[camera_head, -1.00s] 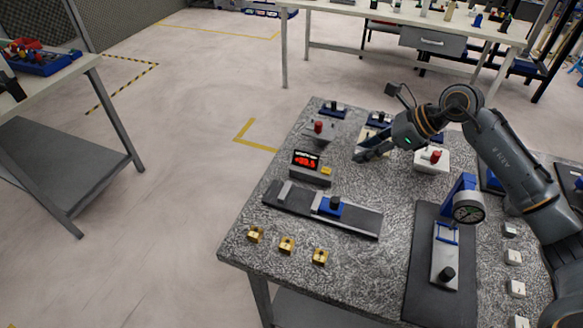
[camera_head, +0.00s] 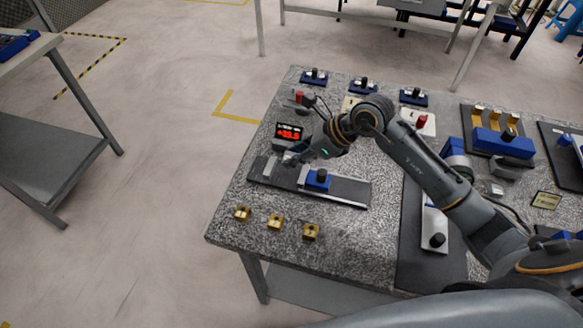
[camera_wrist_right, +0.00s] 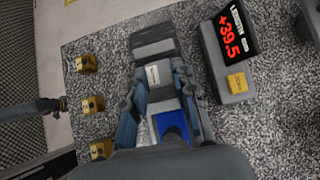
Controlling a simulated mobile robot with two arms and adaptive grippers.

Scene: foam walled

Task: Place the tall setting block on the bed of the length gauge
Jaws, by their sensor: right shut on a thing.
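The length gauge's dark bed (camera_head: 345,188) lies along the front left of the granite table, with a blue slide (camera_head: 317,180) and black knob on it. Its red display (camera_head: 289,132) stands just behind. My right gripper (camera_head: 292,158) is over the bed's left part. In the wrist view my right gripper (camera_wrist_right: 158,76) is shut on a grey block with a pale label (camera_wrist_right: 153,74), seemingly the tall setting block. The block is between the fingers and above or on the bed; contact below is hidden. The blue slide (camera_wrist_right: 171,124) is close to it.
Several brass blocks (camera_head: 275,222) stand along the front left edge, clear of the bed. A dark mat (camera_head: 415,250) with another gauge is to the right, partly behind my arm. Small blue-based fixtures (camera_head: 363,85) line the back edge.

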